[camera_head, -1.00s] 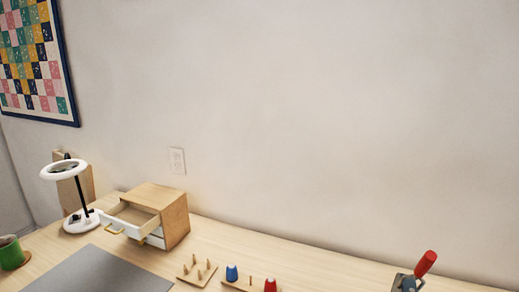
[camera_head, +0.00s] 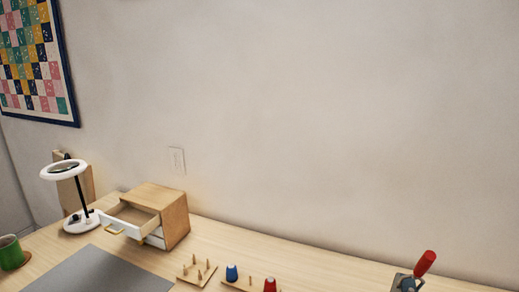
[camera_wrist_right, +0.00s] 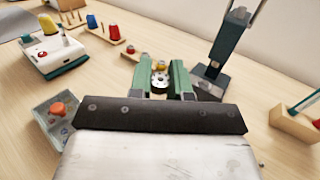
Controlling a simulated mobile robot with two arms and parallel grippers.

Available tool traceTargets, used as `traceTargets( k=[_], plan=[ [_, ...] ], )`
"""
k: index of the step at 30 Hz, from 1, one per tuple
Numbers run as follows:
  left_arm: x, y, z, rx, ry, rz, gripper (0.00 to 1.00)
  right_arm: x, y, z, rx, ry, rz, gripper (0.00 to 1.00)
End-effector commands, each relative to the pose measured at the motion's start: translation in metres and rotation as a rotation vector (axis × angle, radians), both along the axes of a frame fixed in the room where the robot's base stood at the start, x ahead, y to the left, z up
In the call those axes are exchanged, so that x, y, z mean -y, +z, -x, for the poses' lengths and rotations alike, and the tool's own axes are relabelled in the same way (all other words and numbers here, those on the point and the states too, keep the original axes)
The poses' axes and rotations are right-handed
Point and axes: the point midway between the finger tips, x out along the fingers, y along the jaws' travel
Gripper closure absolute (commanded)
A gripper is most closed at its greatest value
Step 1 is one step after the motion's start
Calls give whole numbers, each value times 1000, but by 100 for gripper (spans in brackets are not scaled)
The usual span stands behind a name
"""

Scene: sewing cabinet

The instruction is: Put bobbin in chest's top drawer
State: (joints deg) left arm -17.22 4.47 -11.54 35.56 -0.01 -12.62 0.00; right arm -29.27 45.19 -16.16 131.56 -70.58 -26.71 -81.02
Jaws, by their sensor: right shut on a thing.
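The small wooden chest (camera_head: 173,215) stands on the table against the wall in the head view. Its white-fronted top drawer (camera_head: 113,227) is pulled open, and the visible inside looks empty. My right gripper (camera_wrist_right: 160,84) shows in the right wrist view, its green fingers shut on the small dark metallic bobbin (camera_wrist_right: 159,83). The bobbin sits between the fingertips and is partly hidden by them. My right gripper is not seen in the head view, so its distance to the chest cannot be told. My left gripper is in neither view.
A white magnifier lamp (camera_head: 80,222) stands left of the chest, with a green cup (camera_head: 11,253) further left. A peg board (camera_head: 196,272) and thread spools (camera_head: 232,273) stand to its right. A red-handled press (camera_head: 425,263) is at far right. A grey mat (camera_head: 90,272) lies in front.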

Motion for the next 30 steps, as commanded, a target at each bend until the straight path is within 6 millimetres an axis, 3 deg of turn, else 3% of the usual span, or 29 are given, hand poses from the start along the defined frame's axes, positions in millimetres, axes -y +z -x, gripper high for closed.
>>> traceTargets(
  k=[18,21,30],
  plan=[
    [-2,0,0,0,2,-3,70,-50,7,-3,3,-211,-6,100],
    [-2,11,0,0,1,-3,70,-49,18,-3,3,-208,2,100],
    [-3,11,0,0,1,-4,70,-49,17,-3,3,-207,1,100]
  ],
)
